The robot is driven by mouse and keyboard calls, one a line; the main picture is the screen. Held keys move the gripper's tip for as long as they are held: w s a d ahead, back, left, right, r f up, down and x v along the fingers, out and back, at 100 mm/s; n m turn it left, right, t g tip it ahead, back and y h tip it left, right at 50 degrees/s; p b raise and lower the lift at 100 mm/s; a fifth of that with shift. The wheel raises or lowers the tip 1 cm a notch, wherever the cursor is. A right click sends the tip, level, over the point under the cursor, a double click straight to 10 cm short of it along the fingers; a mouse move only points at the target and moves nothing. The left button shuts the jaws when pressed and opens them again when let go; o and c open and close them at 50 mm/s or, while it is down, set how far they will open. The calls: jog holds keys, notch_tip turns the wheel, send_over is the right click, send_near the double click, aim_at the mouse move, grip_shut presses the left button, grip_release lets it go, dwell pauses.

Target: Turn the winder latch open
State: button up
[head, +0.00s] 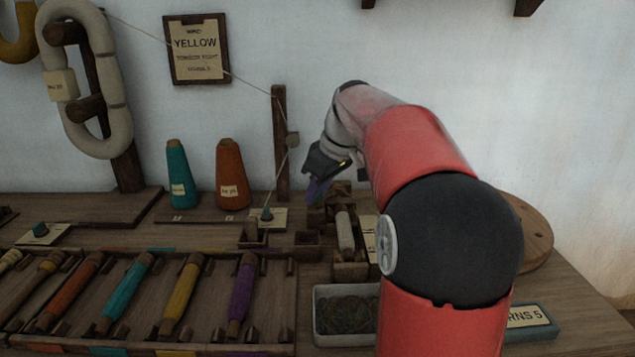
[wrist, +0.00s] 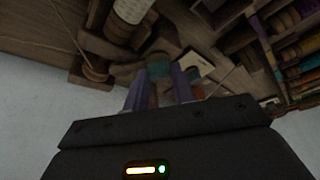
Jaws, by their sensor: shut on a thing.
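The winder (head: 350,266) is a small dark wooden frame on the bench with a pale wound bobbin (head: 345,231) in it. The bobbin also shows at the top of the wrist view (wrist: 132,10). My gripper (head: 314,191) reaches down to the winder's back end, its purple fingers pointing down. In the wrist view the two fingers (wrist: 160,88) are closed on a small part with a teal face (wrist: 159,70), which looks like the winder latch. The fingers and dimness hide most of it, so its turn angle cannot be told.
A tray of coloured bobbins (head: 145,312) lies front left. A grey bin (head: 345,302) stands just in front of the winder. A teal cone (head: 177,170) and an orange cone (head: 230,175) stand behind, beside a thin wooden post (head: 281,140) with a thread running down.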

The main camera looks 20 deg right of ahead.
jog(key=n+p, duration=0.1)
jog(key=n, duration=0.1)
jog(key=n+g+y+p, duration=0.1)
jog(key=n, duration=0.1)
jog(key=shift+w+d+r, duration=0.1)
jog(key=shift+d+r, duration=0.05)
jog(key=shift+n+g+y+p, duration=0.5)
jog(key=shift+n+p, duration=0.5)
jog(key=shift+n, duration=0.7)
jog(key=o, duration=1)
jog(key=p+v, duration=0.1)
jog(key=v, duration=0.6)
jog(key=shift+d+r, duration=0.15)
jog(key=shift+r, duration=0.05)
